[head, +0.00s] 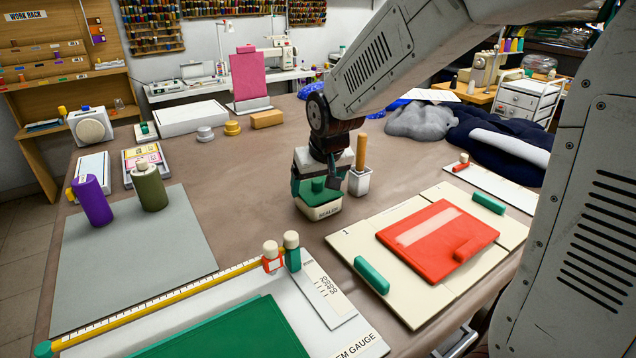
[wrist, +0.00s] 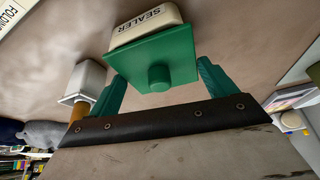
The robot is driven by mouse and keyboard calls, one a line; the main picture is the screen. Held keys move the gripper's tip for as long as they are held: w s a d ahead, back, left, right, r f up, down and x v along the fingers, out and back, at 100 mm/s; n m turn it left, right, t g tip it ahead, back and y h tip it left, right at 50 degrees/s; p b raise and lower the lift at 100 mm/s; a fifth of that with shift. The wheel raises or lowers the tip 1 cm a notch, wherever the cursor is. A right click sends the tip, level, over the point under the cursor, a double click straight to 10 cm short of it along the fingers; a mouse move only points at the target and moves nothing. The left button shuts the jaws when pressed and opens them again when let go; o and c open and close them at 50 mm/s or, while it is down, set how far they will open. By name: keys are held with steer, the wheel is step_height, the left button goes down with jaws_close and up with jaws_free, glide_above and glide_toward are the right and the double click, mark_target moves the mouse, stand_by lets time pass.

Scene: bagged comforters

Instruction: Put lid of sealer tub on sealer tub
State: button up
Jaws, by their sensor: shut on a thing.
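The sealer tub (head: 320,212) is a small cream tub marked SEALER, upright on the brown table near the middle of the head view. It also shows in the wrist view (wrist: 146,22). The lid of the sealer tub (head: 319,195) is a green square with a round knob; it also shows in the wrist view (wrist: 155,55).
A white pot (head: 359,183) with a wooden-handled tool stands close right of my gripper. Right front lies a cream board (head: 410,300) with a red folder (head: 438,243). A ruler (head: 165,300) and small bottles are in front. Bare table lies left of the tub.

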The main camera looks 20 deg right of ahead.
steer(key=o, duration=0.9)
steer(key=v, duration=1.2)
steer(key=s+d+f+g, duration=0.1)
steer(key=s, duration=0.7)
steer(key=s+d+f+g, duration=0.1)
steer(key=s, duration=0.8)
steer(key=s+d+f+g, duration=0.1)
steer(key=s, duration=0.7)
steer(key=shift+s+d+f, duration=0.15)
steer(key=shift+f, duration=0.05)
